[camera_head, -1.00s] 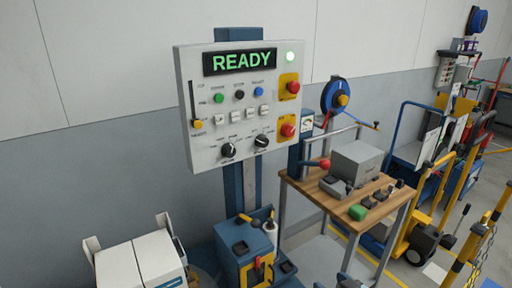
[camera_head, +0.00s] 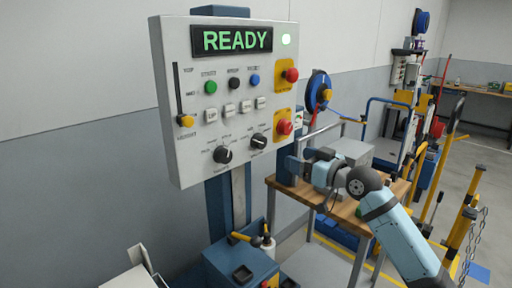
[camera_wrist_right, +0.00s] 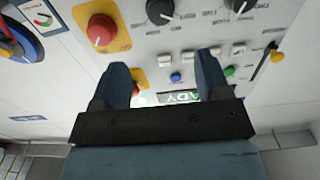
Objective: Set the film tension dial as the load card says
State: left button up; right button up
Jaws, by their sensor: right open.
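The control panel (camera_head: 205,130) carries two black dials along its bottom edge, a left dial (camera_head: 222,155) and a right dial (camera_head: 259,141). Their labels are too small to read, so I cannot tell which is film tension. In the right wrist view the right dial (camera_wrist_right: 160,12) and left dial (camera_wrist_right: 238,5) lie at the top edge, beyond the fingertips. My right gripper (camera_head: 290,164) is beside the panel's lower right corner; its fingers (camera_wrist_right: 163,75) are open and empty, facing the panel. I cannot make out a readable load card. My left gripper is out of view.
The panel display (camera_head: 231,39) reads READY. Red stop buttons (camera_head: 284,127) on yellow plates sit close to my right gripper. A slider (camera_head: 186,120) and several push buttons fill the panel. A wooden workbench (camera_head: 343,210) stands behind my right arm; a blue box (camera_head: 240,268) is below.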

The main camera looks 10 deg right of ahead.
aim_at(263, 143)
jog(key=x, duration=1.3)
jog(key=shift+w+a+r, duration=0.1)
jog(key=shift+w+a, duration=0.15)
jog(key=c, duration=0.9)
